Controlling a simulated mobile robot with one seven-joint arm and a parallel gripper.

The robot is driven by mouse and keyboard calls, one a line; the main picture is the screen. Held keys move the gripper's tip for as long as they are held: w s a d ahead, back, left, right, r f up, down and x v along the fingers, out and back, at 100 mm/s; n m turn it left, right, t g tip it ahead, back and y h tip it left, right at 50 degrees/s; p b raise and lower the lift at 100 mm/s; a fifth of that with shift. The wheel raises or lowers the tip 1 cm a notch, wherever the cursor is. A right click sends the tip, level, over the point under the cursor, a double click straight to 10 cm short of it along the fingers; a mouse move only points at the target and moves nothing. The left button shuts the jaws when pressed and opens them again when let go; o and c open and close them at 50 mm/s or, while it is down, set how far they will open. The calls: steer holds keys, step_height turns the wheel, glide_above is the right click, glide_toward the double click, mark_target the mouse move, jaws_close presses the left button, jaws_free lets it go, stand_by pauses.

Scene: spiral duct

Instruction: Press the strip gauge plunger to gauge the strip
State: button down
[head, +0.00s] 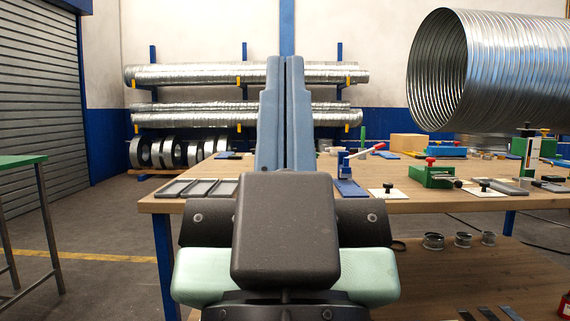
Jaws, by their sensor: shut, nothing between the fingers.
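My gripper (285,62) stands in the middle of the head view, its two long blue-grey fingers side by side and shut, with nothing between them. It is apart from the devices on the bench. A green device (432,177) with a red knob on top sits on the bench to the right of my gripper. It may be the strip gauge with its plunger, but I cannot tell for certain. A green upright stand (530,157) with a dark top is farther right. No strip is clearly seen in the green device.
The wooden bench (420,202) holds a blue toggle clamp (348,187) with a red handle, a white plate (389,195) with a black knob, and dark trays (197,188). A large spiral duct (490,70) hangs over the bench's right side. Metal rings (433,241) lie on the lower shelf.

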step_height(320, 180, up, 38)
steer(key=p, duration=3.8)
